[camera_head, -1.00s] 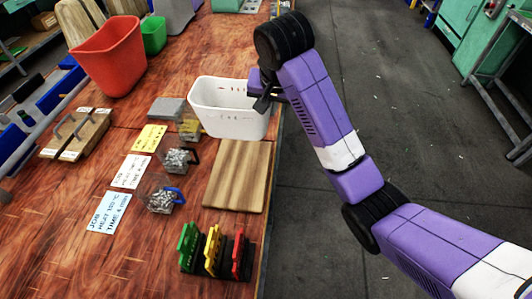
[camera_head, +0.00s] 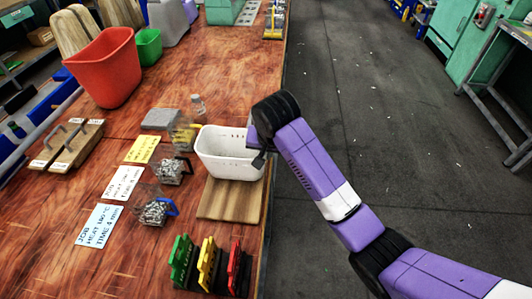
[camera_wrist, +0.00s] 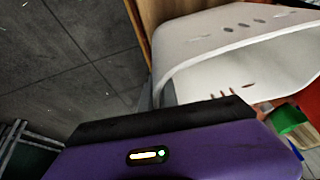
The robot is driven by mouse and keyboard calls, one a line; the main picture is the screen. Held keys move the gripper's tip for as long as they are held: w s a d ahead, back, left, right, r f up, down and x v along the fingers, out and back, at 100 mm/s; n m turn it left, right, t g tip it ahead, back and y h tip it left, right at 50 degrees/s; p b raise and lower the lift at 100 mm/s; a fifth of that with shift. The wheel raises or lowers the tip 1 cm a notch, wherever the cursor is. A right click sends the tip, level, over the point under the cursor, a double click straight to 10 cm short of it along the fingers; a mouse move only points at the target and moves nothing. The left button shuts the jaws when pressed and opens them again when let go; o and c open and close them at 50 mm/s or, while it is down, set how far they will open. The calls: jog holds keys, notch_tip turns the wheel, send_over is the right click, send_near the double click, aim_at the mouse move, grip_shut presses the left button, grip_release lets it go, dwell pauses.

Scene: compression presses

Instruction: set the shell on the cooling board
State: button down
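The shell (camera_head: 225,150) is a white, open-topped tub with small slots. My gripper (camera_head: 260,157) is at its right wall and appears shut on it; the fingertips are mostly hidden. The shell looks upright and covers the far part of the cooling board (camera_head: 230,205), a light wooden board whose near part is bare. I cannot tell whether the shell touches the board. In the wrist view the shell (camera_wrist: 225,45) fills the upper right, just beyond my purple gripper body.
Bins of metal parts (camera_head: 153,212) and job cards (camera_head: 100,226) lie left of the board. Green, yellow and red clips (camera_head: 208,263) stand in front. A grey block (camera_head: 159,119) and a clear bottle (camera_head: 198,108) stand behind. A red bin (camera_head: 104,68) is farther back.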

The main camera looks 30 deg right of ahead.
jog(key=shift+f, duration=0.15)
jog(key=c, duration=2.1)
grip_release()
jog(key=shift+f, duration=0.1)
jog(key=o, duration=0.5)
jog(key=shift+r, duration=0.25)
jog(key=shift+p+v, duration=1.65)
jog(key=shift+v, duration=4.3)
